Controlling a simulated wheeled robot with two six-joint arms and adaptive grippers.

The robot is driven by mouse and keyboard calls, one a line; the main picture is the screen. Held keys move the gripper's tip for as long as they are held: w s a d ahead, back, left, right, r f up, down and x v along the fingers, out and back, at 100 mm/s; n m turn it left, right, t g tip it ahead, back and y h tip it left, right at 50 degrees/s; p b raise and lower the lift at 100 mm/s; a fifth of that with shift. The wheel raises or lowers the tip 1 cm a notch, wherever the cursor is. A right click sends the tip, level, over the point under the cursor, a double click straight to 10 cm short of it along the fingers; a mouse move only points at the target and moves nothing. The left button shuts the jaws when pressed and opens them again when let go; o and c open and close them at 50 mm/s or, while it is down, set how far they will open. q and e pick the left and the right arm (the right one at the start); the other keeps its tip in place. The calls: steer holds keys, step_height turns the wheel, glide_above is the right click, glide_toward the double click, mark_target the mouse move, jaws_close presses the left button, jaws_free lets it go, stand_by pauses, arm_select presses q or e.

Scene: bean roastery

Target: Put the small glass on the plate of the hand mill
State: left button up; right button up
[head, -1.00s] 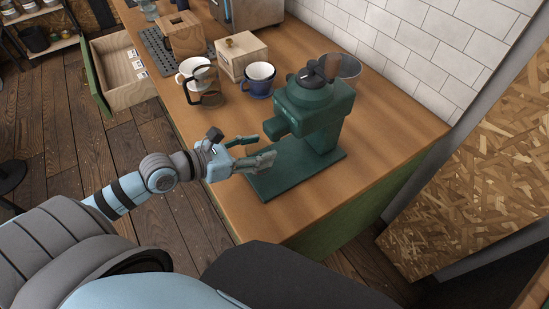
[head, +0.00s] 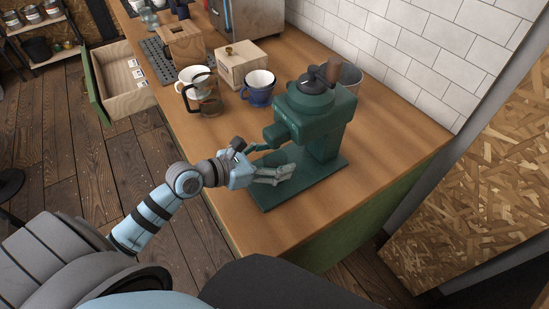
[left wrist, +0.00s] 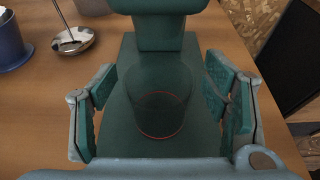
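The green hand mill (head: 312,115) stands on the counter with its flat green plate (head: 322,181) under the spout. In the left wrist view the small clear glass (left wrist: 160,103), with a red ring at its base, appears upright on the plate (left wrist: 128,143) in front of the mill column. My left gripper (head: 272,160) is low over the plate. Its fingers (left wrist: 162,104) are on either side of the glass, with gaps on both sides, so it is open. In the head view the glass cannot be made out clearly. My right gripper is not in view.
A blue cup (head: 258,89), a dripper with glass server (head: 205,104) and a wooden box (head: 239,66) stand left of and behind the mill. A clear container (head: 349,76) is behind it. The counter's front right is clear.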

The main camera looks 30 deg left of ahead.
arm_select(q)
steer(key=shift+r, duration=0.2)
steer(key=shift+s+a, duration=0.2)
steer(key=shift+s, duration=0.1)
steer(key=p+v, duration=0.5)
steer(key=v, duration=0.6)
steer(key=shift+r, duration=0.1)
steer(key=shift+s, duration=0.1)
